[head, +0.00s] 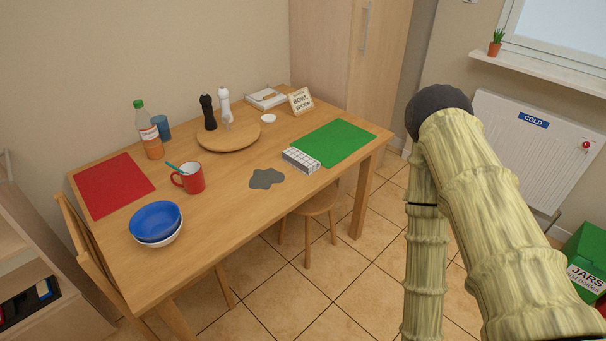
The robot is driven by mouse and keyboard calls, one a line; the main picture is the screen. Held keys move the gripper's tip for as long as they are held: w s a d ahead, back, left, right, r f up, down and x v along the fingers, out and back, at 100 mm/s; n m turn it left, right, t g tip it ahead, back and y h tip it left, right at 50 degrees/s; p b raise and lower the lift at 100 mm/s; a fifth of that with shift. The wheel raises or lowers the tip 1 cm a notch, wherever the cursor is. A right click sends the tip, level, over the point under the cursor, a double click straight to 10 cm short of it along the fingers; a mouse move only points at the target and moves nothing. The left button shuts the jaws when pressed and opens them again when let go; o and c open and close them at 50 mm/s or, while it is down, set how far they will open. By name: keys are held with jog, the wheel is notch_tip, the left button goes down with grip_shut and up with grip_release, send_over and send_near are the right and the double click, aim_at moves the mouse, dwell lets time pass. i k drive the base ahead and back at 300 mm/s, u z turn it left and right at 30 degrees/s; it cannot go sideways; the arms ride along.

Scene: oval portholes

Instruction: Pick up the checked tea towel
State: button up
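The checked tea towel (301,160) is a small folded block, white with a dark grid. It lies on the wooden table (220,198) near its front edge, at the lower left corner of the green mat (333,143). Nothing covers it. My arm, with a bamboo-like surface, rises at the right of the head view, over the floor and apart from the towel. My gripper is outside the picture.
A dark grey flat patch (266,178) lies left of the towel. A red mug (189,178), stacked bowls (156,222) and a round wooden board (228,134) stand farther left. A stool (316,205) is partly under the table's front edge.

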aim_at(303, 162)
jog(key=u, duration=1)
jog(key=i, duration=0.55)
jog(key=z, duration=0.25)
